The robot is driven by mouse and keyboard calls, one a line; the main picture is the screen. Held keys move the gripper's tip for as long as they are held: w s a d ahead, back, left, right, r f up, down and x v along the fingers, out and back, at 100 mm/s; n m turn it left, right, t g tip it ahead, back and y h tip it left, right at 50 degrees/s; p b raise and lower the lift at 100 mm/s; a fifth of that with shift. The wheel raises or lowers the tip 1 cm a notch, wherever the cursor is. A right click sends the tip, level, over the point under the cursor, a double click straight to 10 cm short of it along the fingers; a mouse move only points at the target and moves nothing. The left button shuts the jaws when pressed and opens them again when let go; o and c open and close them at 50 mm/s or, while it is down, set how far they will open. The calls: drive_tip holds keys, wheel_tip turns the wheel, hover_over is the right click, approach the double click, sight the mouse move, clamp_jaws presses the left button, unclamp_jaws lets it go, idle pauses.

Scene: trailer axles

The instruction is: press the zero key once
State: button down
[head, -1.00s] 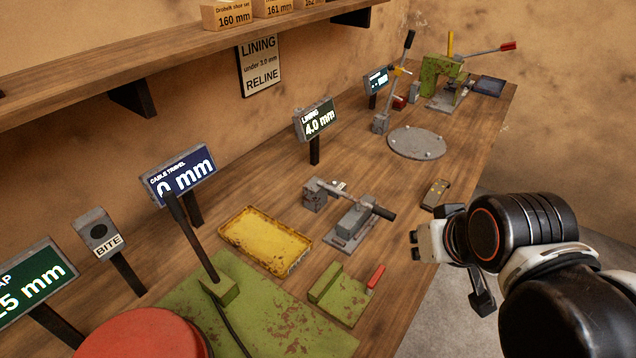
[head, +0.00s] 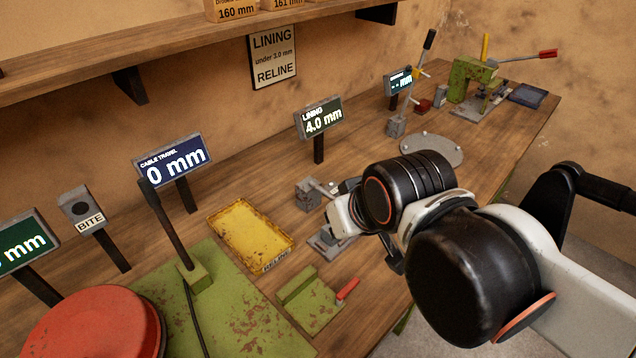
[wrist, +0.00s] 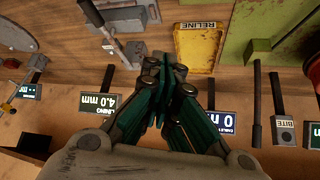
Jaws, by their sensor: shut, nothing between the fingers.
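My gripper (head: 338,216) is shut and empty above the bench, over the grey gauge fixture (head: 312,194), which it partly covers in the head view. In the wrist view my gripper (wrist: 163,68) points down with its green fingers together, between the fixture (wrist: 127,18) and the yellow tray (wrist: 195,45). The lining display (head: 319,118) reads 4.0 mm and also shows in the wrist view (wrist: 98,105). I cannot make out a zero key in either current view. The small grey keypad seen earlier near the front edge is hidden behind my arm in the head view.
A green plate (head: 215,310) with a lever and a red round part (head: 95,325) lie at the left. Displays on posts, such as the cable travel one (head: 172,160), line the back. A grey disc (head: 430,150) and green press (head: 475,80) stand at the right.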

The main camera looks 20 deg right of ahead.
drive_tip(key=w+d+r+m, duration=0.15)
drive_tip(key=w+r, duration=0.35)
drive_tip(key=w, duration=0.5)
drive_tip(key=m+t, duration=0.2)
drive_tip(key=m, duration=0.6)
hover_over(331, 185)
drive_tip(key=d, duration=0.1)
wheel_tip(331, 185, down, 13)
drive_tip(key=shift+w+f+p, duration=0.15)
drive_tip(key=shift+p, duration=0.2)
drive_tip(key=shift+d+f, duration=0.1)
wheel_tip(331, 185, down, 9)
drive_tip(key=b, duration=0.6)
drive_tip(key=shift+b, duration=0.3)
drive_tip(key=shift+f+b, duration=0.25)
drive_tip(key=shift+b, duration=0.1)
